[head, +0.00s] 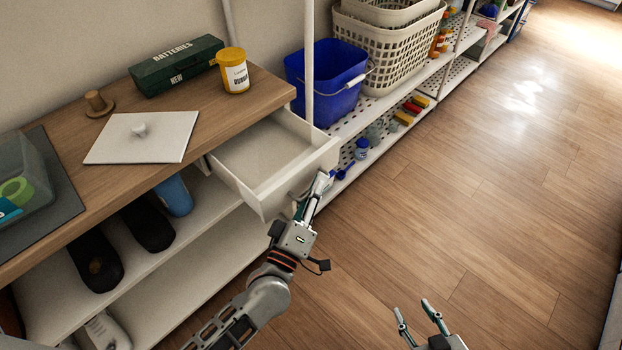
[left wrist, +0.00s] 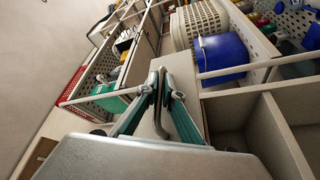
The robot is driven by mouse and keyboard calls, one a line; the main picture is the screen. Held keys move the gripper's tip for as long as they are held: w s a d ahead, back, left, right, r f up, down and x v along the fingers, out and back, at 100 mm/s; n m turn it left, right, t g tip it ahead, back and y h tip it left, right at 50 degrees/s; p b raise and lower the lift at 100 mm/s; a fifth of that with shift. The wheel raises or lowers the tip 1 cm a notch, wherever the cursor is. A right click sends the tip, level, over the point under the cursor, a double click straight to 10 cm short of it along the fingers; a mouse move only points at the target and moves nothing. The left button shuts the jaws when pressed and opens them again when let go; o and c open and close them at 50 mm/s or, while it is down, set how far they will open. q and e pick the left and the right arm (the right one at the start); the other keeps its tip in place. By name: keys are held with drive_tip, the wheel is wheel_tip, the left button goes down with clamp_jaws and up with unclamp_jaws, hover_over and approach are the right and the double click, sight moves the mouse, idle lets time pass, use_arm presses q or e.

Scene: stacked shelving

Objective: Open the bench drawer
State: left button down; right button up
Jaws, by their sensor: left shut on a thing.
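The bench drawer (head: 262,155) is white and pulled out of the right end of the wooden-topped bench (head: 245,88). Its inside looks empty in the head view. My left gripper (head: 316,188) is at the drawer's front face and is shut on the drawer handle. In the left wrist view its fingers (left wrist: 162,82) close around the curved metal handle (left wrist: 157,112). The handle is mostly hidden by the gripper in the head view. My right gripper (head: 418,312) is open and empty over the floor, away from the bench.
On the bench top are a green battery box (head: 176,65), a yellow-lidded tub (head: 233,70), a white board (head: 142,138) and a wooden peg (head: 98,102). Shoes (head: 95,257) lie on the shelf below. A blue bucket (head: 325,82) and baskets (head: 388,50) stand beyond. Floor at right is clear.

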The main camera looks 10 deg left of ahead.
use_arm(q)
drive_tip(key=c, duration=2.5)
unclamp_jaws()
use_arm(e)
drive_tip(key=shift+w, duration=0.1)
use_arm(q)
drive_tip(key=v, duration=1.2)
use_arm(e)
drive_tip(key=shift+r, duration=0.15)
